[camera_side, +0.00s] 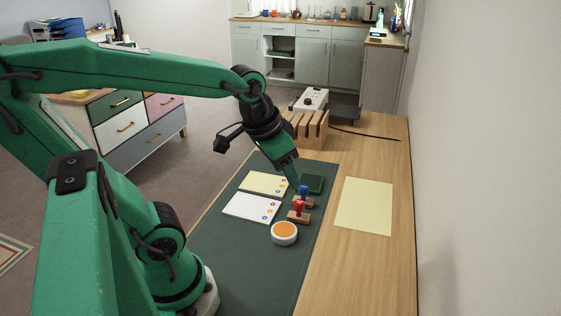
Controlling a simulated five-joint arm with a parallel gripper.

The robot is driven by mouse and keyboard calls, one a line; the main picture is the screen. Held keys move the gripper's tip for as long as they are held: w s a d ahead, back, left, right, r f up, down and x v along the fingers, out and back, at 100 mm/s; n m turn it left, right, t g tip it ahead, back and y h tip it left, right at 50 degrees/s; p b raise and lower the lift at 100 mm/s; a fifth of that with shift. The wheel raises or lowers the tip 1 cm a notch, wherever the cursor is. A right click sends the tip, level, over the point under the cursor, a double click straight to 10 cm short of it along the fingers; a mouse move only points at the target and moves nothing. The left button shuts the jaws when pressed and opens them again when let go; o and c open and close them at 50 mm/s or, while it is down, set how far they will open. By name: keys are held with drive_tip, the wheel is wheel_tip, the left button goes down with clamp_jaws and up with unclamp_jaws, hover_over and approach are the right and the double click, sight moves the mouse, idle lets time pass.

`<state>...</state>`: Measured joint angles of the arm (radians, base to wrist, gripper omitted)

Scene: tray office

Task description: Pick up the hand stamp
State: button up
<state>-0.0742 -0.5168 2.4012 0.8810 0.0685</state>
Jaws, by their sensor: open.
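Two hand stamps stand on the dark green desk mat (250,275). One has a blue knob (304,190) and a wooden base. The other has a red knob (299,205) and a wooden base, and stands just nearer the camera. My gripper (293,182) is open and points down just above and to the left of the blue-knobbed stamp. The gap between its fingers is hard to make out from here. I cannot tell whether it touches anything.
A dark green flat pad (312,184) lies behind the stamps. A cream card (264,183) and a white card (251,208) lie left, a round white dish with orange inside (284,233) in front. A yellow sheet (364,206) lies right. A slotted wooden block (307,129) stands behind.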

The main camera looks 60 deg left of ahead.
drive_tip(key=w+a+f+g, duration=0.2)
drive_tip(key=w+a+f, duration=0.3)
drive_tip(key=w+f, duration=0.1)
drive_tip(key=g, duration=0.2)
hover_over(299, 202)
wheel_tip(299, 202, down, 7)
drive_tip(key=shift+f, duration=4.15)
drive_tip(key=shift+c, duration=0.2)
drive_tip(key=c, duration=1)
